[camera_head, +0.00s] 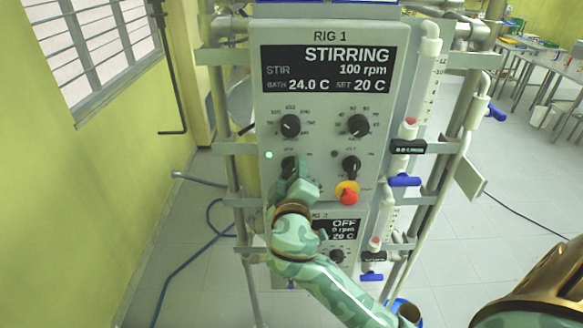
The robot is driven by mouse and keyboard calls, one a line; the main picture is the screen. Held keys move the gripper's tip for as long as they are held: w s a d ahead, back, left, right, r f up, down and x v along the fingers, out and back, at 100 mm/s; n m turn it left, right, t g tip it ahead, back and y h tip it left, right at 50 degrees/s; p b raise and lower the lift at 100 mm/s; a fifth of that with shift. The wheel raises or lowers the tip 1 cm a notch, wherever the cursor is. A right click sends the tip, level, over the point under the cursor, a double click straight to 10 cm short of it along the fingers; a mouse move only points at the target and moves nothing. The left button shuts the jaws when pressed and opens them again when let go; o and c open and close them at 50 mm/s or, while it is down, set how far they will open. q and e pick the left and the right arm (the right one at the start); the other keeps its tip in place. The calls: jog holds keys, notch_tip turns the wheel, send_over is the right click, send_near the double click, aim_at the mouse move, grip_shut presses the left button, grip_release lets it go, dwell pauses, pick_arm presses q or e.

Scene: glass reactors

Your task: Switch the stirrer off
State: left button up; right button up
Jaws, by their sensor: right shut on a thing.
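The RIG 1 control panel (272,100) stands upright in front of me. Its display (325,69) reads STIRRING, 100 rpm, bath 24.0 C, set 20 C. A green lamp (269,155) glows at the panel's left side. Just right of it is the lower-left black knob (289,163), partly hidden by my right gripper (290,182). My right gripper is shut on this knob, its arm reaching up from the lower right. Its fingertips are hard to make out. My left gripper is out of view.
Two upper knobs (290,126), (358,125), a lower-right knob (351,166) and a red-and-yellow emergency button (347,193) share the panel. The RIG 2 panel (343,228) below reads OFF. Metal rack poles and glass tubing with blue-handled valves (404,181) flank the panel.

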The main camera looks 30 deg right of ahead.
jog(key=n+p, duration=0.2)
jog(key=n, duration=0.2)
jog(key=shift+r+p, duration=0.2)
jog(key=shift+p, duration=0.2)
jog(key=shift+n+p, duration=0.8)
jog(key=shift+n, duration=0.7)
jog(key=shift+f, duration=0.1)
jog(key=o, duration=0.9)
jog(key=shift+o, duration=0.5)
jog(key=shift+w, duration=0.1)
jog(key=shift+d+f, duration=0.1)
